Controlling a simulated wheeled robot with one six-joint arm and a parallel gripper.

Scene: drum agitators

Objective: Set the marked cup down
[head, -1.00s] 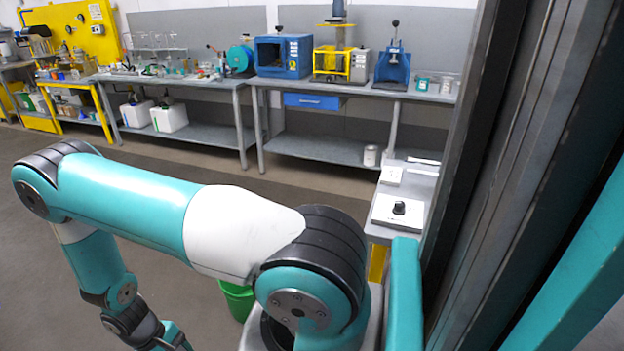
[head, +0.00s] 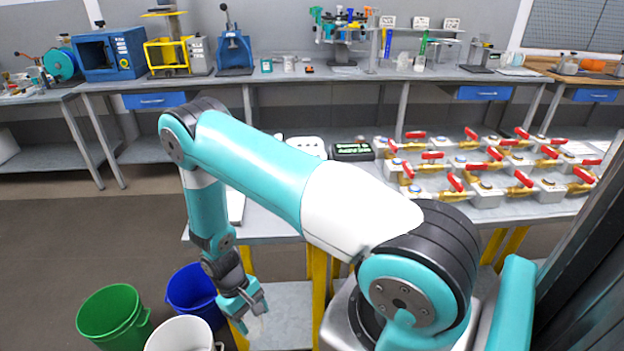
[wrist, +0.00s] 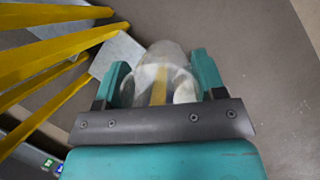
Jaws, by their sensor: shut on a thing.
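In the wrist view my gripper (wrist: 158,88) is shut on a clear, see-through cup (wrist: 160,62), with one teal finger on each side of it. A yellow bar and grey floor show through the cup. I cannot make out a mark on it. In the head view my gripper (head: 252,303) hangs low, pointing down, in front of the workbench's yellow legs. The cup (head: 257,326) shows there only as a small pale shape below the fingers.
A green bucket (head: 112,315), a blue bucket (head: 196,290) and a white bucket (head: 183,335) stand on the floor left of my gripper. Behind is a bench with several red-handled brass valves (head: 455,183). A long back bench (head: 330,76) carries presses and tools.

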